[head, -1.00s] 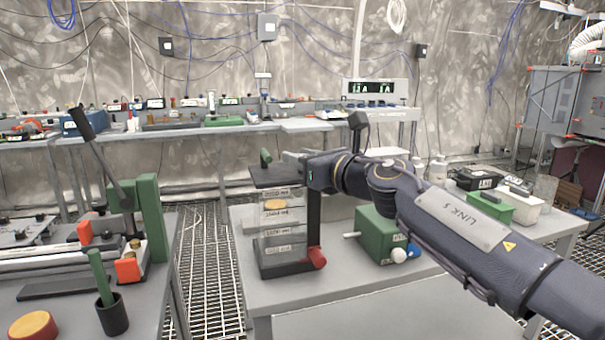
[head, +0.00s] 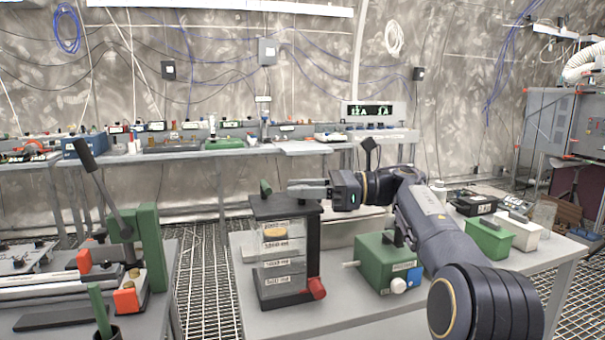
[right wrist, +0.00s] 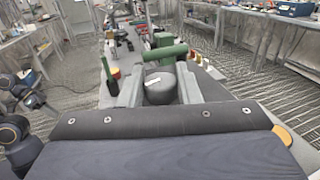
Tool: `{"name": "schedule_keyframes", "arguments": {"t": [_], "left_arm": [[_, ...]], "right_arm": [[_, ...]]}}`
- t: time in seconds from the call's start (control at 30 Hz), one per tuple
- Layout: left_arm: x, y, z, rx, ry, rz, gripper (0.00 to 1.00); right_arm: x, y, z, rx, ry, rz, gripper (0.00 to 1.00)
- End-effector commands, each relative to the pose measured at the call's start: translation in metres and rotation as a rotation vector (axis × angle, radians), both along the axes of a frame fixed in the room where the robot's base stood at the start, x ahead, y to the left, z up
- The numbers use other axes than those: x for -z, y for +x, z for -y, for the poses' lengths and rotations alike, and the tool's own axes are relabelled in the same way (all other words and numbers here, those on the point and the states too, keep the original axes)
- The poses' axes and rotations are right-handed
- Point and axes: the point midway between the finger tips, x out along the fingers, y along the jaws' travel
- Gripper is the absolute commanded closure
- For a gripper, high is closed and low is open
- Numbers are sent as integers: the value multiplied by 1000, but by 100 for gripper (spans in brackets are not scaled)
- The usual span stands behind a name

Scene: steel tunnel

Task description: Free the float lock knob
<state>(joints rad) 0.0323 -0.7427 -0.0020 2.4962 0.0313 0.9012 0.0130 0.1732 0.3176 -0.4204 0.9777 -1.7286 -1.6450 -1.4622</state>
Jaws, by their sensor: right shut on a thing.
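A clear column device (head: 286,250) with label strips and a yellow float (head: 275,232) inside stands on the near table. It has a black top, a green handle (head: 266,187) and a red knob (head: 316,288) at its lower right. My right gripper (head: 294,188) reaches in from the right, level with the device's top. In the right wrist view its two fingers are shut on a dark round knob (right wrist: 159,91) with a white mark, seemingly the float lock knob. The head view hides that knob behind the fingers. My left gripper is out of view.
A green box (head: 380,262) with a white knob stands right of the device, under my right arm. Another green box (head: 488,238) is further right. A lever rig (head: 148,235) stands on the left table, across a grated gap.

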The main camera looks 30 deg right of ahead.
Motion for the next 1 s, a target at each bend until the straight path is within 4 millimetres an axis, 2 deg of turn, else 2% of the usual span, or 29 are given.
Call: {"name": "schedule_keyframes", "arguments": {"t": [0.03,0.4,0.63,1.0], "left_arm": [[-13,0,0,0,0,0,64],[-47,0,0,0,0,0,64],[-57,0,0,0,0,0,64],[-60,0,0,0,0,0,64]], "right_arm": [[-5,2,1,-39,0,-4,92],[-3,1,1,-310,1,-1,92],[-1,1,0,-399,-1,-2,92],[1,0,-1,-436,-1,-3,92]]}}
